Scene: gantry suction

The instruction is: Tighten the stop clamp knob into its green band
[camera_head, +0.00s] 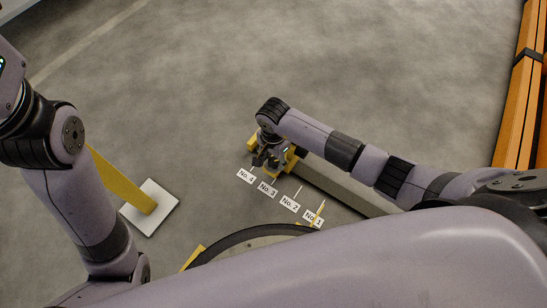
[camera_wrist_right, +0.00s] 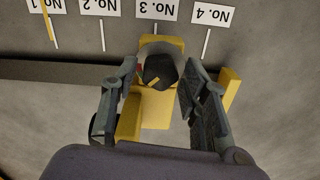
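The yellow stop clamp (camera_wrist_right: 158,112) sits on the beam by the No. 3 label. Its dark knob (camera_wrist_right: 160,72) has a yellow mark, with a thin sliver of red and green at its left edge; most of the band is hidden. My right gripper (camera_wrist_right: 163,85) is open, one finger on each side of the clamp and knob, with gaps visible. In the head view my right gripper (camera_head: 268,160) is over the clamp and hides most of it; yellow parts (camera_head: 291,160) show beside it. My left arm shows at the left, but its gripper is out of view.
The grey beam (camera_head: 340,189) runs toward the lower right. Labels No. 1 (camera_head: 313,219) to No. 4 (camera_head: 246,176) line its near side. A yellow post (camera_head: 122,183) on a white plate (camera_head: 160,217) stands left. Orange beams (camera_head: 520,100) stand at the right. Open floor lies behind.

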